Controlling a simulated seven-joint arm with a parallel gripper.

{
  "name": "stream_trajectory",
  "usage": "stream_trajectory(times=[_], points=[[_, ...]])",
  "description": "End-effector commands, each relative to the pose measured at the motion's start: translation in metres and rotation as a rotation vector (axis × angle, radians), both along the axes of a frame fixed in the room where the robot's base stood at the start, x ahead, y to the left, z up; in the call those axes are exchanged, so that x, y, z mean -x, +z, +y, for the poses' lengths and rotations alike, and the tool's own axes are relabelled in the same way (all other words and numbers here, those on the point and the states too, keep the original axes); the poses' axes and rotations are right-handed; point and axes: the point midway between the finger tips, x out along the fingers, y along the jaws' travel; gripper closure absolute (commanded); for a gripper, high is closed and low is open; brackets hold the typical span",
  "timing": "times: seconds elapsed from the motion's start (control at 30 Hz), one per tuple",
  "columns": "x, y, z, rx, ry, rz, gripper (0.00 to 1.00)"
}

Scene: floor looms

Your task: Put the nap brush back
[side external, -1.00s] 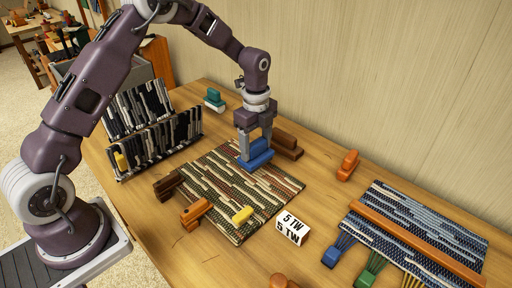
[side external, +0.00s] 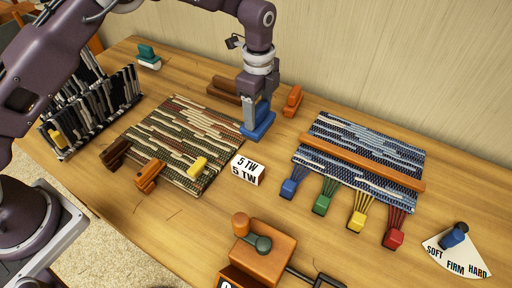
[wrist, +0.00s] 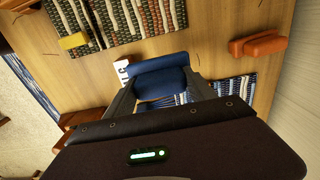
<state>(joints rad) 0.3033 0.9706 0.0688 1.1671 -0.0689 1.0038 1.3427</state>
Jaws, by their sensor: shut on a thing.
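My gripper (side external: 257,112) is shut on a blue brush-like block (side external: 260,128), which I take for the nap brush. It is just off the right edge of the striped brown-green mat (side external: 150,122), between that mat and the blue woven piece (side external: 345,127). In the wrist view the blue block (wrist: 157,64) shows between the two fingers. Its underside is hidden, and I cannot tell whether it touches the table. A teal and white block (side external: 148,57) stands at the back left.
An orange block (side external: 292,101) and a brown block (side external: 223,89) lie close behind. An orange bar (side external: 362,161) crosses the blue weave. A fan-shaped SOFT FIRM HARD dial (side external: 458,257) is at right.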

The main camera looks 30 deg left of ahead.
Motion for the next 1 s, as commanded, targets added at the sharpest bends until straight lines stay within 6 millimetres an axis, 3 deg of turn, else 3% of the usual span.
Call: stream_trajectory(times=[0.13, 0.5, 0.83, 0.87, 0.93, 1.0], points=[[0.001, -0.037, -0.001, -0.003, 0.000, 0.005, 0.74], [0.001, -0.093, 0.000, -0.002, -0.001, 0.003, 0.74], [0.001, -0.097, 0.000, -0.001, -0.001, 0.001, 0.74], [0.001, -0.096, 0.000, -0.001, -0.001, 0.002, 0.31], [0.001, -0.096, 0.000, -0.001, -0.001, 0.002, 0.17], [0.001, -0.096, 0.000, -0.001, -0.001, 0.002, 0.15]])
